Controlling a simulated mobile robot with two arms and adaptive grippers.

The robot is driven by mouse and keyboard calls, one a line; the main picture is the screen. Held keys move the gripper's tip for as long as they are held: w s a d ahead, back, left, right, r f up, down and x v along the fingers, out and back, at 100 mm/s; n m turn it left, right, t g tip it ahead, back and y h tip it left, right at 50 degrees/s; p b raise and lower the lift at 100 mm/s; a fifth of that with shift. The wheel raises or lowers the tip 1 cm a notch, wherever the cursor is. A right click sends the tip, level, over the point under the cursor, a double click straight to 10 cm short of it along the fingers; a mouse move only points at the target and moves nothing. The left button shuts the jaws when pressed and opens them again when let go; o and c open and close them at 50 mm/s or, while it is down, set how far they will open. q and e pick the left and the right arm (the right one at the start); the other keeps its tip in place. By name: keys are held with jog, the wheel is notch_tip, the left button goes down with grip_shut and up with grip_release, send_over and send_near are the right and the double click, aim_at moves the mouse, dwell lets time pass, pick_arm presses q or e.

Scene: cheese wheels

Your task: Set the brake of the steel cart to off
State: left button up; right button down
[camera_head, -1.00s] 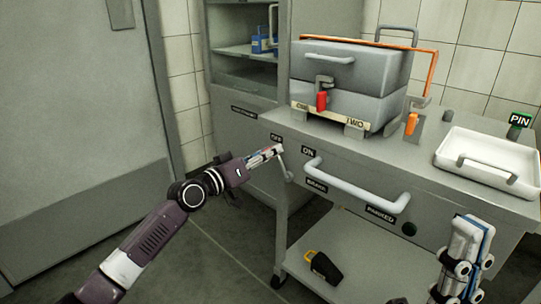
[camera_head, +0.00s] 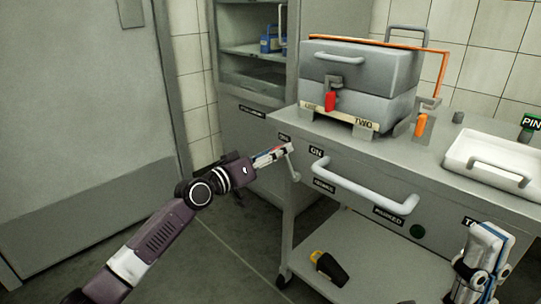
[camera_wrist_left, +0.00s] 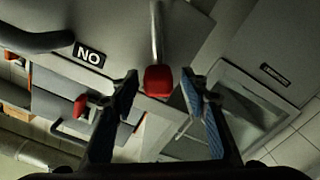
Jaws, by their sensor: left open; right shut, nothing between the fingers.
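The steel cart (camera_head: 260,200) has a brake lever (camera_head: 292,166) on its front, a thin metal rod near the left corner. In the head view it leans up and slightly left, its upper end beside the OFF label (camera_head: 284,138); the ON label (camera_head: 316,152) is to its right. In the left wrist view the lever's red knob (camera_wrist_left: 158,82) lies between the fingers of my open left gripper (camera_head: 286,150); contact cannot be told. The ON label (camera_wrist_left: 89,54) appears upside down there. My right gripper (camera_head: 489,238) is shut and empty at the lower right.
A white handle (camera_head: 365,192) spans the cart front right of the lever. A grey box (camera_head: 360,75) and a white tray (camera_head: 495,160) stand on top. A black and yellow tool (camera_head: 328,267) lies on the lower shelf. A cabinet (camera_head: 250,130) stands behind.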

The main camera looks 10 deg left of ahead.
pick_arm(q)
jog(key=v, duration=1.2)
